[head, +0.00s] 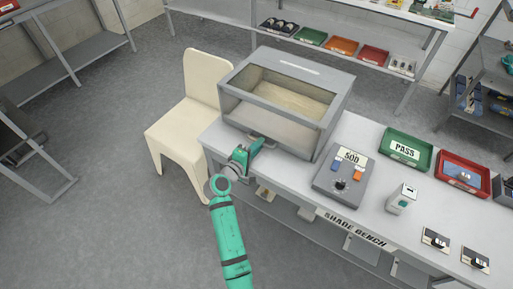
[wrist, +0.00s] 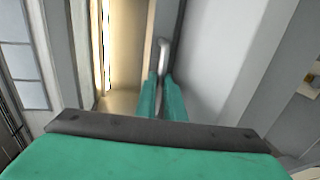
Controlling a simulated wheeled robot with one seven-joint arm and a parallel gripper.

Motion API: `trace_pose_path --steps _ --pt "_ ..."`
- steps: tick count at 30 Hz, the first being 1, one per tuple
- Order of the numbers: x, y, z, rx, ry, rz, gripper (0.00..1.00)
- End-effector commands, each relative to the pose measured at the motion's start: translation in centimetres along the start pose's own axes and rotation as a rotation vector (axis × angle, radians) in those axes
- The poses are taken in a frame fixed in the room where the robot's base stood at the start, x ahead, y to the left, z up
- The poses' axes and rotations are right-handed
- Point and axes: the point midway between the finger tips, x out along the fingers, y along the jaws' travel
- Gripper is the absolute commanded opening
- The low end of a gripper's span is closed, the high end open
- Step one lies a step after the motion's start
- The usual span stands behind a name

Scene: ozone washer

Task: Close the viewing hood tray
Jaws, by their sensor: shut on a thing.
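The viewing hood (head: 338,103) is a grey box with a glazed top and front, standing on the bench beside the chair. My gripper (head: 256,146) is at the lower front of the hood, towards its left part. In the wrist view my gripper's two green fingers (wrist: 162,98) are closed around a pale metal handle (wrist: 164,52) on the tray's narrow grey front (wrist: 171,22). The hood's lit tan interior (wrist: 126,48) shows beside it. The tray is mostly hidden by my gripper in the head view, and I cannot tell how far out it sits.
A control box (head: 342,181) with a dark knob stands right of the hood on the bench (head: 300,178). A green PASS tray (head: 405,149) and a red tray (head: 463,172) lie further right. A cream chair (head: 190,130) stands close at left. Open floor (head: 120,200) lies left of my arm.

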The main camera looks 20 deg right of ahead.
Motion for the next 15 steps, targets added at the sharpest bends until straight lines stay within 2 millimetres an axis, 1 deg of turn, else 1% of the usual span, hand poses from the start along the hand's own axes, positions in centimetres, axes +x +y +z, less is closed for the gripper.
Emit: trace_pose_path --steps 1,3,4,12,15 --pt "0.12 0.19 -0.17 0.003 0.005 0.003 0.00" --pt "0.13 0.22 -0.17 0.003 0.005 0.003 0.21" --pt "0.13 0.22 -0.16 0.003 0.004 0.003 0.28" --pt "0.07 0.15 -0.06 0.002 0.002 0.002 0.28" --pt "-0.29 0.12 -0.06 0.001 0.002 0.002 0.28"
